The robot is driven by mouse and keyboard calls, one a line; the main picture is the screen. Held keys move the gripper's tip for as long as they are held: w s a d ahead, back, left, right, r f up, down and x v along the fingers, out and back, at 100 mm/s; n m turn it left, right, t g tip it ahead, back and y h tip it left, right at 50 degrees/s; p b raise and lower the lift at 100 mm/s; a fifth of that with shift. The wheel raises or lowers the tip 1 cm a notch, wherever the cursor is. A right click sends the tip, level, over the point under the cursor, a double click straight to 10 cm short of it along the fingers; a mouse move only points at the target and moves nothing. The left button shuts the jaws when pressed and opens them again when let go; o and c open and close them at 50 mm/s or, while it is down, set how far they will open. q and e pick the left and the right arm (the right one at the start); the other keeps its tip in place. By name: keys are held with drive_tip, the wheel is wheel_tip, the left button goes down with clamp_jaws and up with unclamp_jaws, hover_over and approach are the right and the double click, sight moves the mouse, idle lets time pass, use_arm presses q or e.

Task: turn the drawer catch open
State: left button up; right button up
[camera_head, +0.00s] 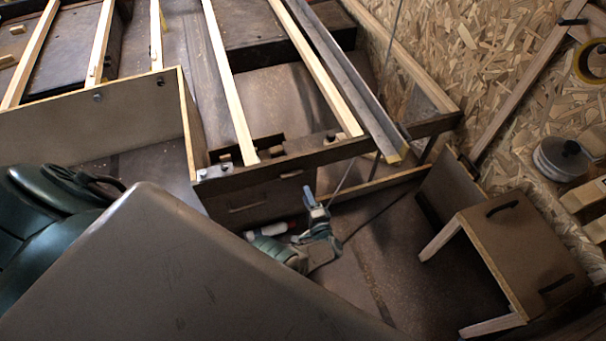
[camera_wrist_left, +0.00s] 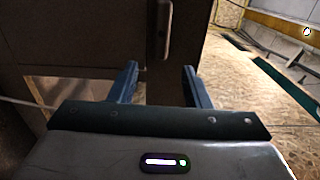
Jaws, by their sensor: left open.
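My left gripper (camera_head: 314,205) is in front of the brown drawer front (camera_head: 262,198) under the bench frame, low in the middle of the head view. In the left wrist view its two blue fingers (camera_wrist_left: 160,84) stand apart with nothing between them. Beyond them, a narrow upright metal piece (camera_wrist_left: 164,28), which looks like the catch, is on a brown panel (camera_wrist_left: 100,35). It lies nearly in line with the gap, and the fingers look clear of it. In the head view I cannot make out how the catch is turned. My right gripper is not in view.
The wooden bench frame (camera_head: 285,160) with pale slats (camera_head: 230,90) is above and behind the gripper. A brown stool-like box (camera_head: 525,250) stands at the right by the chipboard wall (camera_head: 480,70). Brown floor (camera_head: 400,260) lies clear between the gripper and that box.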

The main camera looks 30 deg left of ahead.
use_arm(q)
drive_tip(key=shift+v, duration=1.35)
